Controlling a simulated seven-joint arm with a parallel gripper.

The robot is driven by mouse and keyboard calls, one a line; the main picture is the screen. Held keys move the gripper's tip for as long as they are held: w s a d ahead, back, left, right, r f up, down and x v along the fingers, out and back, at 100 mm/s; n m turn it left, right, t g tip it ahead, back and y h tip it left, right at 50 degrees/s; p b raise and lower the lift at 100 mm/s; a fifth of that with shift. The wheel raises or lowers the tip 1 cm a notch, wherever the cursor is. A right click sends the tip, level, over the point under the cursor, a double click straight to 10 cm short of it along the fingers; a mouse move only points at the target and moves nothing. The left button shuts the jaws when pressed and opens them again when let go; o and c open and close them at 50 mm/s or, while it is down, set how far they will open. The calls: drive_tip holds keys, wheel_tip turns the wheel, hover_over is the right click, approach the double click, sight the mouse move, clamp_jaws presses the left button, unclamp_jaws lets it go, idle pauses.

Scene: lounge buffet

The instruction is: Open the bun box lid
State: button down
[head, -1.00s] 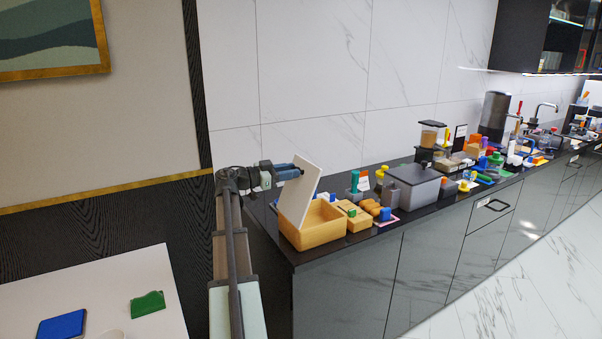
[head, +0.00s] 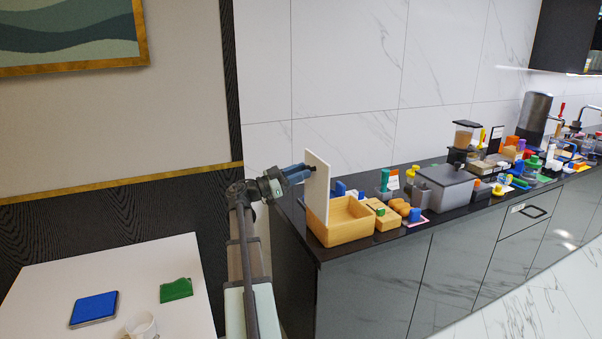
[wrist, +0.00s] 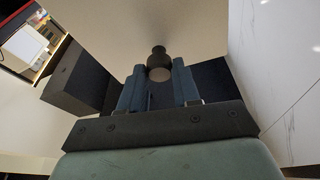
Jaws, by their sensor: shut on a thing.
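The bun box (head: 345,235) is a light wooden open-topped box at the near left end of the dark counter. Its white lid (head: 317,184) stands about upright at the box's left side, and the inside of the box shows. My gripper (head: 307,173) is at the lid's upper part, on the left side. In the wrist view, a dark round knob (wrist: 158,60) sits between the two blue-grey fingers of my gripper (wrist: 158,78), which is shut on it. The contact itself is partly hidden by the fingers.
A white table (head: 130,275) at lower left holds a blue pad (head: 94,308) and a green item (head: 176,290). The marble wall is behind.

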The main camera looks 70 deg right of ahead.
drive_tip(key=shift+f, duration=0.2)
drive_tip(key=c, duration=0.8)
unclamp_jaws()
drive_tip(key=v, duration=1.3)
drive_tip(key=shift+w+a, duration=0.2)
drive_tip(key=shift+w, duration=0.1)
